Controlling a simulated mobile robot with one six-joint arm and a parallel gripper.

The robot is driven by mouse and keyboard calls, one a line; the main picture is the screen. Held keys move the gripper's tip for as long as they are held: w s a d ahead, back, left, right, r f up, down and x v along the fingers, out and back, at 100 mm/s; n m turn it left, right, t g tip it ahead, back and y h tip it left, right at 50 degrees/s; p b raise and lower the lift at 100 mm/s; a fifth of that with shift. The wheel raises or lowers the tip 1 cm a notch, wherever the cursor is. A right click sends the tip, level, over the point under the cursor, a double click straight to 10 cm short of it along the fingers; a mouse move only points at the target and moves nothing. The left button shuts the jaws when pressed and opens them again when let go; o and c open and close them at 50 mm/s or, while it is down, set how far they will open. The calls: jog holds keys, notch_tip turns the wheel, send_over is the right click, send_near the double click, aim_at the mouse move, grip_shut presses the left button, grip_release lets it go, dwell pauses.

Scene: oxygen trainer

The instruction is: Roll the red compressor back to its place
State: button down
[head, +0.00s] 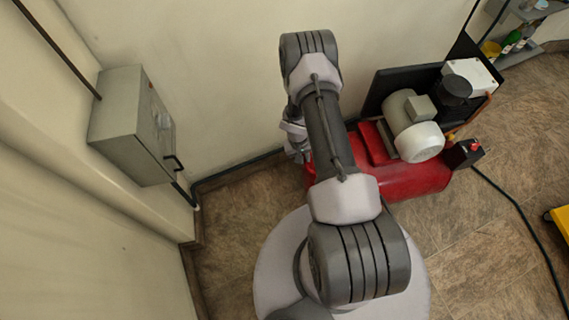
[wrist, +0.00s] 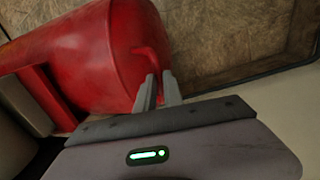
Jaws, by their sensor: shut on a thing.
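The red compressor (head: 405,181) stands on the floor against the wall in the head view, with a motor (head: 415,132) and other parts on top. My arm hides its left end there. In the wrist view the rounded end of its red tank (wrist: 85,60) fills the left and middle. A thin red handle (wrist: 147,55) sticks out from that end. My gripper (wrist: 158,88) is shut on this handle, its two grey fingers close together at the handle's lower part.
A grey wall box (head: 125,125) with a lever hangs on the left wall. A black cable (head: 520,212) runs over the floor at the right. A yellow object (head: 561,219) is at the right edge. A shelf (head: 522,40) stands at the upper right. The floor (head: 480,250) at lower right is mostly clear.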

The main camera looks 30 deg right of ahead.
jog(key=s+d, duration=0.1)
jog(key=d, duration=0.3)
jog(key=s+d, duration=0.1)
jog(key=d, duration=0.3)
jog(key=s+d+b, duration=0.1)
jog(key=s+d, duration=0.1)
jog(key=d, duration=0.3)
jog(key=shift+s, duration=0.1)
jog(key=c, duration=1.5)
grip_release()
jog(key=shift+s+d, duration=0.1)
jog(key=shift+d, duration=0.05)
jog(key=shift+r, duration=0.1)
jog(key=a+r+p, duration=0.1)
jog(key=r+p, duration=0.1)
jog(key=r, duration=0.3)
jog(key=a+r+p, duration=0.1)
jog(key=r+p, duration=0.1)
jog(key=r, duration=0.4)
jog(key=w+a+r+p, duration=0.1)
jog(key=r+p, duration=0.1)
jog(key=r, duration=0.4)
jog(key=shift+a, duration=0.15)
jog(key=shift+w, duration=0.1)
